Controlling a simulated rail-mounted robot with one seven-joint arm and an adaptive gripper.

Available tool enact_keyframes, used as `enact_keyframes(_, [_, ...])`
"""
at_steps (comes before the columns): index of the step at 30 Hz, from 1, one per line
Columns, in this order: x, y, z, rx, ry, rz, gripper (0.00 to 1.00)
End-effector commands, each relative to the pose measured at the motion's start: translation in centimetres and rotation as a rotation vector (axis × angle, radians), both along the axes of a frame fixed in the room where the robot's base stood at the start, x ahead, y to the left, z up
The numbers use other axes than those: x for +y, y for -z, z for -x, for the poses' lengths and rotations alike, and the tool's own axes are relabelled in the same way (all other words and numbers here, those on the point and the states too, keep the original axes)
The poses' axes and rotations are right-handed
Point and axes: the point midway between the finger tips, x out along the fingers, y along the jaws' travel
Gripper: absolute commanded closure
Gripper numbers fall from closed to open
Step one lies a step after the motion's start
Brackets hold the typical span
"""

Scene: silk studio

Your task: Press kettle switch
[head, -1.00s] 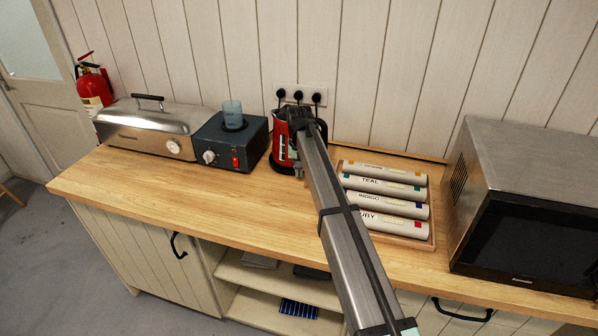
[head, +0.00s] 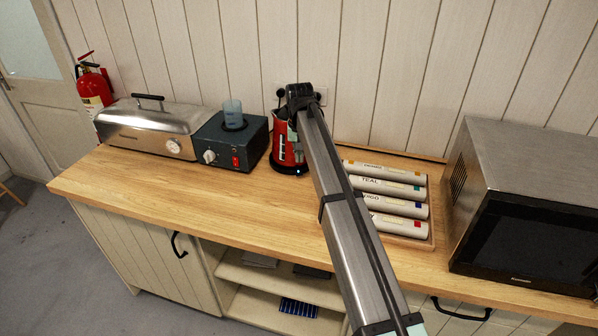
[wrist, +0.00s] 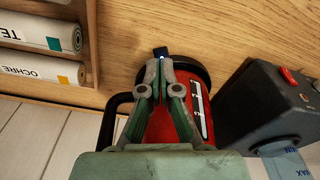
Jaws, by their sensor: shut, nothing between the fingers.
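The red kettle (head: 281,150) stands on its black base at the back of the counter, partly hidden by my arm. In the wrist view its red body (wrist: 165,128) lies behind my fingers. A small dark switch tab (wrist: 160,51) sticks out at the kettle's foot, with a small bluish light beside it. A light spot also shows at the base in the head view (head: 298,172). My gripper (wrist: 161,66) is shut and empty, its tips pointing at the switch in the picture. I cannot tell whether they touch it.
A dark box with a red switch (head: 240,143) and a blue cup on top stands left of the kettle. A tray of labelled rolls (head: 432,235) lies to the right, then a microwave (head: 525,210). The counter's front (head: 215,205) is clear.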

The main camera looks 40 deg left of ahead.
Motion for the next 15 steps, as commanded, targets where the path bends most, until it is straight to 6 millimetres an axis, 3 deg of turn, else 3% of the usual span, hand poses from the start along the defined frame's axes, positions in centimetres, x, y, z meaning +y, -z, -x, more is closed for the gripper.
enact_keyframes(6, [-0.2,-3.3,0.2,-0.001,0.0,-0.001,1.0])
enact_keyframes(15, [-0.3,-4.4,0.4,0.001,0.0,0.001,1.0])
